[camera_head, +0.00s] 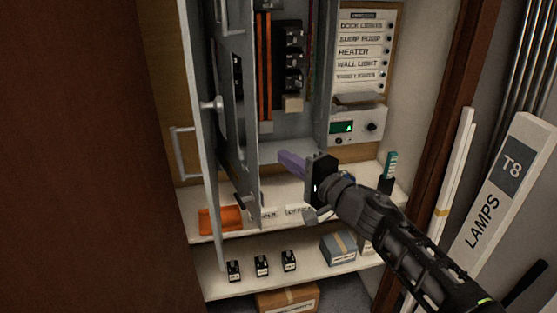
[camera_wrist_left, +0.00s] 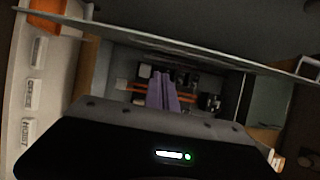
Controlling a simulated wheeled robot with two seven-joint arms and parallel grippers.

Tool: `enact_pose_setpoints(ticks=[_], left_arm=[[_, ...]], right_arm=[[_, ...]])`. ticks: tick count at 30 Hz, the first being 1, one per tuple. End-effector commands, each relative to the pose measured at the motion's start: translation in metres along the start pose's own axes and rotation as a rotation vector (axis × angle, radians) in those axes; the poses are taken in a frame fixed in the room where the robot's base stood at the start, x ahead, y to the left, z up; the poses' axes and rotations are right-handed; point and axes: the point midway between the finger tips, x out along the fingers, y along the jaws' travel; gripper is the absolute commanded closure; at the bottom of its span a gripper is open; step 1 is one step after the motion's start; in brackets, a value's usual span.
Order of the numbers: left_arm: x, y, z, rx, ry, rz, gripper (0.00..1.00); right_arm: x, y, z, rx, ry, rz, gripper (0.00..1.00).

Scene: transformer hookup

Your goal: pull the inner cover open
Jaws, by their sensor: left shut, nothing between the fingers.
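The inner cover (camera_head: 235,125) is a grey panel with cut-outs, standing partly swung out on the left side of the grey cabinet, seen nearly edge-on. Behind it, the cabinet's inside with orange strips and black breakers (camera_head: 290,45) shows. My left gripper (camera_head: 290,162) has purple fingers, shut and empty, pointing left toward the cover's free edge; a gap shows between them in the picture. In the left wrist view the purple fingers (camera_wrist_left: 162,92) are together, facing the cabinet's inside, and a grey panel edge (camera_wrist_left: 190,52) crosses above them. My right gripper is out of view.
The outer door (camera_head: 205,160) stands open at the left. A switch-label board (camera_head: 362,50) is at right. A lamps carton (camera_head: 500,190) leans at far right.

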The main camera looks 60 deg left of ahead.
Motion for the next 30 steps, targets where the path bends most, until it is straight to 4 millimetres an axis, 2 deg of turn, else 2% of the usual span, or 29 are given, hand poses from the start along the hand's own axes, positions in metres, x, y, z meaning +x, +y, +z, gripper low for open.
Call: enact_pose_setpoints(ticks=[1, 6, 12, 18, 30], left_arm=[[-0.011, 0.003, 0.007, -0.005, 0.002, -0.001, 1.00], [-0.042, 0.003, 0.026, -0.005, 0.003, 0.000, 1.00], [-0.071, 0.001, 0.045, -0.005, 0.003, -0.002, 1.00], [-0.082, 0.001, 0.053, -0.003, 0.000, 0.000, 1.00], [-0.082, 0.001, 0.053, -0.002, -0.002, -0.001, 1.00]], right_arm=[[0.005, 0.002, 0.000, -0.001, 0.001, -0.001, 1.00], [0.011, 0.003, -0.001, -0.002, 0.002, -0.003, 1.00], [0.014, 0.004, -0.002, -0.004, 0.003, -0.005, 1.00], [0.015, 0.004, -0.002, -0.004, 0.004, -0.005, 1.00], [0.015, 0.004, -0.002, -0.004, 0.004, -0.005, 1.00]])
